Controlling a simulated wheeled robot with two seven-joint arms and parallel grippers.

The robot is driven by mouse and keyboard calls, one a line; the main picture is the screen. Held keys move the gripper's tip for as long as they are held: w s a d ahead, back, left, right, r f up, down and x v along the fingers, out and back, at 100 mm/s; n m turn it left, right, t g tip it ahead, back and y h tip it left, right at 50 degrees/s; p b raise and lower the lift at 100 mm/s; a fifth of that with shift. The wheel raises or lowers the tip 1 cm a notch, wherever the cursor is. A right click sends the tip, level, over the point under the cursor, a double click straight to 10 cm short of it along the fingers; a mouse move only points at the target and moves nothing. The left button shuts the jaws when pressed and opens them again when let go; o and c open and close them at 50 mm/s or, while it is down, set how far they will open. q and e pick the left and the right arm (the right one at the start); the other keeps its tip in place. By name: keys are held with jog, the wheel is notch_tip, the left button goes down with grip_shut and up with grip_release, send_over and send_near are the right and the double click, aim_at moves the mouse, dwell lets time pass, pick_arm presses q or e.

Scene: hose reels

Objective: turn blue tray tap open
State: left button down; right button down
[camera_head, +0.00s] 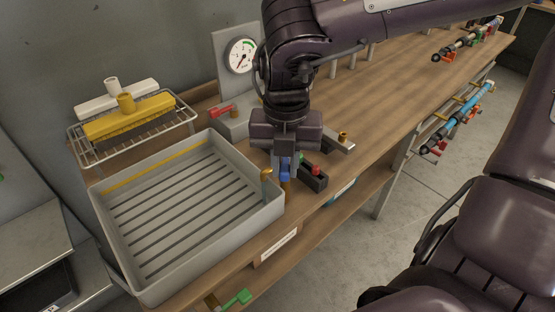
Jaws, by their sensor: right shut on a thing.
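The blue tap handle (285,168) is a small blue piece at the right rim of the grey tray (265,208). My right gripper (285,160) comes down from above and is shut on the blue tap handle, hiding much of it. A brass spout (266,174) stands just left of the fingers, over the tray's right corner. The tray is a shallow, slatted basin and looks empty. The exact angle of the handle is hidden by the fingers. My left gripper is not in view.
A small dark block (313,178) with red and green buttons stands close right of the gripper. A gauge panel (239,54) rises behind, with a red lever (221,111) below. A wire rack (188,121) holds yellow and white brushes. The wooden bench (400,85) is largely clear farther right.

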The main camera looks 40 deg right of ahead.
jog(key=shift+s+d+n+p, duration=0.2)
jog(key=shift+d+n, duration=0.25)
jog(key=shift+n, duration=0.7)
jog(key=shift+s+d+n+p, duration=0.15)
jog(key=shift+d+n, duration=0.3)
jog(key=shift+n, duration=0.75)
jog(key=shift+s+d+n+p, duration=0.2)
jog(key=shift+d+n, duration=0.25)
jog(key=shift+n, duration=0.7)
jog(key=c, duration=1.3)
grip_release()
jog(key=shift+r, duration=0.1)
notch_tip(320, 180, up, 8)
jog(key=shift+f, duration=0.15)
